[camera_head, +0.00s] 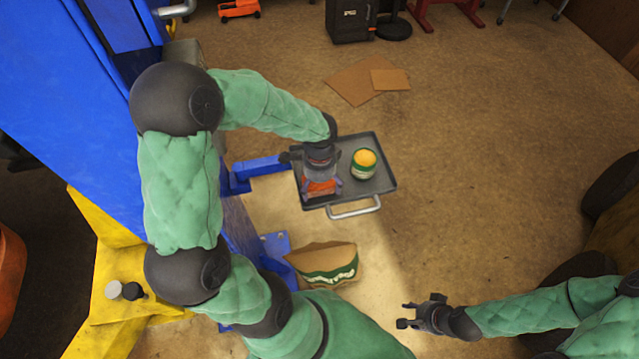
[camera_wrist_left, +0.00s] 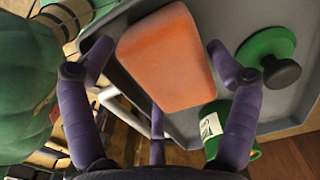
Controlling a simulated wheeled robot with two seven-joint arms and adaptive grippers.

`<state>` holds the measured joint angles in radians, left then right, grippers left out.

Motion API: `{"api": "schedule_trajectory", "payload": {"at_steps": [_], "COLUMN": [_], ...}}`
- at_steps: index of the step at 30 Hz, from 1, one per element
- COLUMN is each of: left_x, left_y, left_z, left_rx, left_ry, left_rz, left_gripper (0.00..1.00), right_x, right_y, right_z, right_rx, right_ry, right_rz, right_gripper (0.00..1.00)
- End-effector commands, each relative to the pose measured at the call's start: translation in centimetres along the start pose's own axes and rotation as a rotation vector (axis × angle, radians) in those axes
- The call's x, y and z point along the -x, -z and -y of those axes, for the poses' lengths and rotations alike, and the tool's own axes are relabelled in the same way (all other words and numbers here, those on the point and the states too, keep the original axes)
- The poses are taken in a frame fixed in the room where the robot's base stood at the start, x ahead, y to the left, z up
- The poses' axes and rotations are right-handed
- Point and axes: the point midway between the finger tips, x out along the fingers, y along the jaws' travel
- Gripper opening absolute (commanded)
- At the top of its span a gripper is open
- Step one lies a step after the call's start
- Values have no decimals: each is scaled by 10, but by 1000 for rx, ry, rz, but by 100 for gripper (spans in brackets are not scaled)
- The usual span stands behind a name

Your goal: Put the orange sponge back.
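The orange sponge (camera_head: 320,187) is at the left part of a grey tray (camera_head: 381,183) in the head view. It is a large orange block (camera_wrist_left: 168,60) in the left wrist view. My left gripper (camera_head: 321,178) is over the tray with its purple fingers on either side of the sponge. In the left wrist view, the fingertips (camera_wrist_left: 160,48) appear to touch both sides, and a lower finger is partly hidden by the sponge. Whether the sponge is clear of the tray is hard to tell. My right gripper (camera_head: 410,315) is open and empty above the floor.
A yellow-topped green tin (camera_head: 364,163) stands on the tray. The left wrist view shows a green disc with a black knob (camera_wrist_left: 268,60) there. A blue bracket (camera_head: 258,167) is left of the tray. A brown bag (camera_head: 325,264) lies below it.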

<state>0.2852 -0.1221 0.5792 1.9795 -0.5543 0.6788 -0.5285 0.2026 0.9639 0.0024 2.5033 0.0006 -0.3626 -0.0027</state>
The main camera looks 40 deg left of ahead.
Motion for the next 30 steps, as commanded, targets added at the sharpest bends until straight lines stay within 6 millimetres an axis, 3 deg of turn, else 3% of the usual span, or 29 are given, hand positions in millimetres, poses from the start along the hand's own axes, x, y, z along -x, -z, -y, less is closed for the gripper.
{"api": "schedule_trajectory", "payload": {"at_steps": [14,30], "left_x": [8,104], "left_y": [0,1], "left_z": [1,0], "left_rx": [0,-1], "left_ry": [2,3], "left_rz": [-2,-3], "left_gripper": [100,100], "right_x": [4,25], "right_y": [0,-1], "right_z": [2,9], "right_rx": [0,0], "right_ry": [0,0], "right_rz": [0,0], "right_gripper": [40,40]}}
